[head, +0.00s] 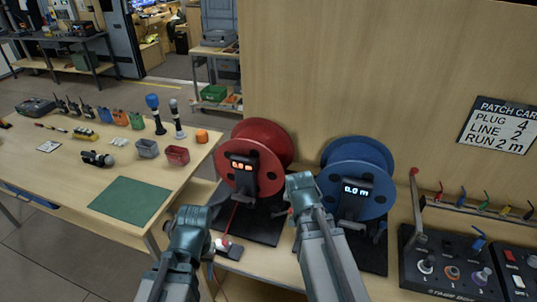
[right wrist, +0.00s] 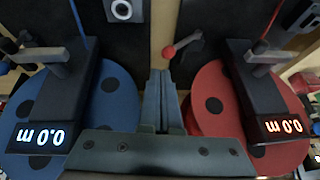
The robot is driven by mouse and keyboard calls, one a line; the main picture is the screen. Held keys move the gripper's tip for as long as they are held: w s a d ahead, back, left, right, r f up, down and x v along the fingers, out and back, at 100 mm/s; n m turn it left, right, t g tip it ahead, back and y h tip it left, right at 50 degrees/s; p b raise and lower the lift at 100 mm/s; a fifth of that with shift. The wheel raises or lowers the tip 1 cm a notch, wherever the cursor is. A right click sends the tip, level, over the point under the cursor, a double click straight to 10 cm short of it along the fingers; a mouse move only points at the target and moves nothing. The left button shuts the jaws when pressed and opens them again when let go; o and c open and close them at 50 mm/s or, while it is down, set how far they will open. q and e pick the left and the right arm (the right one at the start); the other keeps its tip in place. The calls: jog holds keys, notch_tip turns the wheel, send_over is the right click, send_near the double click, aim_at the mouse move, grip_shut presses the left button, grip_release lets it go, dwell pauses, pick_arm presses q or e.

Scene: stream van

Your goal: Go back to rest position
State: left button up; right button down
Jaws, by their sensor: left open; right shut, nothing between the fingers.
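My left gripper (head: 212,246) is low in front of the red cable reel (head: 262,146) in the head view, its jaws open. A small red and white piece on a dark block shows right beside it; I cannot tell whether they touch. My right gripper (right wrist: 160,98) is shut and empty in the right wrist view, between the blue reel and the red reel. In the head view its fingers are mostly hidden by my right arm, which reaches up between the two reels.
The blue reel (head: 357,170) stands right of the red one; both displays read 0.0 m. A stage box (head: 449,268) with knobs is at the right. The left table (head: 60,165) holds microphones, bins and a green mat (head: 130,202). A red-knobbed lever (right wrist: 182,46) lies near my right fingertips.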

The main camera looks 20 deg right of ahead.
jog(key=s+a+f+n+g, duration=0.1)
jog(key=s+a+n, duration=0.4)
jog(key=a, duration=0.5)
jog(key=s+a+f+n+g+y, duration=0.1)
jog(key=s+a+n+g, duration=0.3)
jog(key=s+a, duration=0.5)
jog(key=shift+a+f+n, duration=0.25)
jog(key=shift+a+n, duration=0.75)
jog(key=shift+w, duration=0.1)
